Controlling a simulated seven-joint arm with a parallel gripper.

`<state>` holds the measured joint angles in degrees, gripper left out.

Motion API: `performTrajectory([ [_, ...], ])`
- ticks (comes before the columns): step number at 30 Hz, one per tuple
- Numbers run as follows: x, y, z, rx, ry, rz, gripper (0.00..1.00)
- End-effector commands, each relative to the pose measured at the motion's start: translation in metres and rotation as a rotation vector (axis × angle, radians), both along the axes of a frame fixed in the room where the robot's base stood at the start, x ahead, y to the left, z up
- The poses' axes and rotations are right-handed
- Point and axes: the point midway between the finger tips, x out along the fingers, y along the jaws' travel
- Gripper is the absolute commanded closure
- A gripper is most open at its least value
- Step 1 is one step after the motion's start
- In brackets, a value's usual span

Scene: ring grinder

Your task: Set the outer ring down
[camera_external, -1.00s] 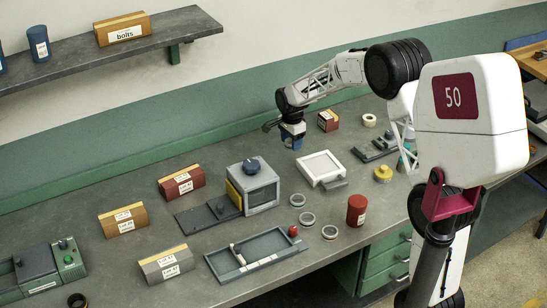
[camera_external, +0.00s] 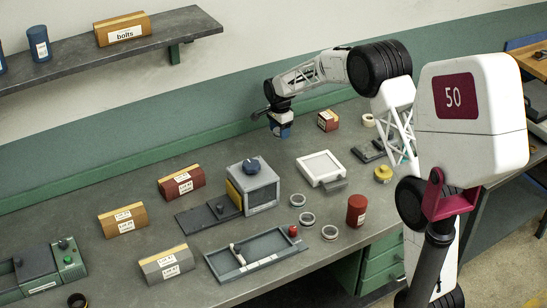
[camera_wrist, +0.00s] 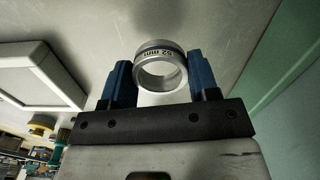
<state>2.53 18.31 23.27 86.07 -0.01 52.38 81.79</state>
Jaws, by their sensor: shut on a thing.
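In the wrist view a metal ring (camera_wrist: 160,72) with "52 mm" marked on it sits between the two blue fingers of my gripper (camera_wrist: 160,80). The fingers are shut on its outer sides. In the external view my gripper (camera_external: 281,130) is raised above the back of the bench, behind the grey machine. The held ring is too small or hidden to make out there. Several other rings lie flat near the front of the bench, such as one ring (camera_external: 307,219) and another ring (camera_external: 329,232).
A grey machine with a blue knob (camera_external: 253,187) stands mid-bench. A white-framed plate (camera_external: 321,168) lies right of it. A grey tray (camera_external: 258,256), red canister (camera_external: 356,210) and yellow part (camera_external: 383,173) stand nearby. The bench strip behind the machine is clear.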

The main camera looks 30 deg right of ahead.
Motion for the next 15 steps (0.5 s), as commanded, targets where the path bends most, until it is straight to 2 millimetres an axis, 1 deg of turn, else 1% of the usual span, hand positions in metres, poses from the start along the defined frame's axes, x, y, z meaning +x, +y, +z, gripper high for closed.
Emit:
performTrajectory([
  [4,0.000,0.000,0.000,0.000,0.000,0.000,0.72],
  [7,0.000,0.000,-0.004,0.000,0.000,0.000,0.72],
  [15,0.000,0.000,-0.029,0.000,0.000,0.000,0.72],
])
